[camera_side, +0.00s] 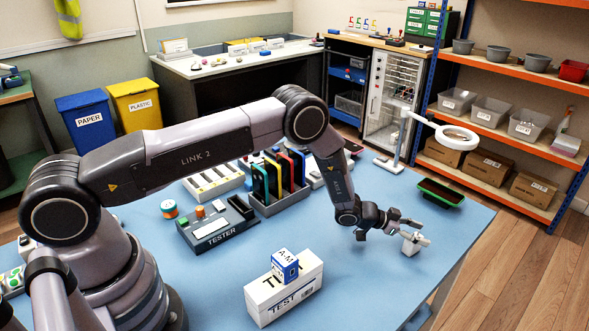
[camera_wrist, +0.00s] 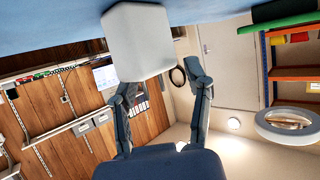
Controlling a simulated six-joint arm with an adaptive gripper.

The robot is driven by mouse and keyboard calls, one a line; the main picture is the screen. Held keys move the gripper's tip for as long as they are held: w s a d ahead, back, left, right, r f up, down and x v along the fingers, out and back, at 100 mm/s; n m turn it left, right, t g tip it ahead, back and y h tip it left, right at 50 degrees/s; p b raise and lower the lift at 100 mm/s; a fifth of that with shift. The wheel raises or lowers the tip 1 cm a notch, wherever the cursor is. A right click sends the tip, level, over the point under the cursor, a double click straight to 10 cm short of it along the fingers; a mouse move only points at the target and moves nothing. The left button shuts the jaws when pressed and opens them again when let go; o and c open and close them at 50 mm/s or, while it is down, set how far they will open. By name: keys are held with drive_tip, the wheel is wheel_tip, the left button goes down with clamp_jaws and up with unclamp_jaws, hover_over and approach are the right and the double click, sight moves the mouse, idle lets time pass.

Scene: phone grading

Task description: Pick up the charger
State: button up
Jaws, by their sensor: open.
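The charger appears to be a small white block (camera_side: 411,245) at the right part of the blue table. My gripper (camera_side: 417,231) is low over the table with its fingers open, right at the block. In the wrist view the white block (camera_wrist: 138,42) is large, at the top left of centre. There the open fingers of my gripper (camera_wrist: 160,75) point towards it, and the block lies more to the left finger's side than midway. I cannot tell whether a finger touches it. Part of the block is hidden by the fingers in the side view.
A white TEST box (camera_side: 270,299) with a small blue-and-white box (camera_side: 285,265) on top stands left of my gripper. A green-rimmed tray (camera_side: 441,193) and a magnifier lamp (camera_side: 457,137) stand behind. The tester (camera_side: 215,229) and phone rack (camera_side: 278,203) are further left. The table front right is clear.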

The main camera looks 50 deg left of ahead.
drive_tip(key=shift+w+d+f, duration=0.1)
drive_tip(key=shift+w+d, duration=0.1)
drive_tip(key=c, duration=0.9)
drive_tip(key=shift+s+f, duration=0.1)
clamp_jaws()
drive_tip(key=shift+a, duration=0.1)
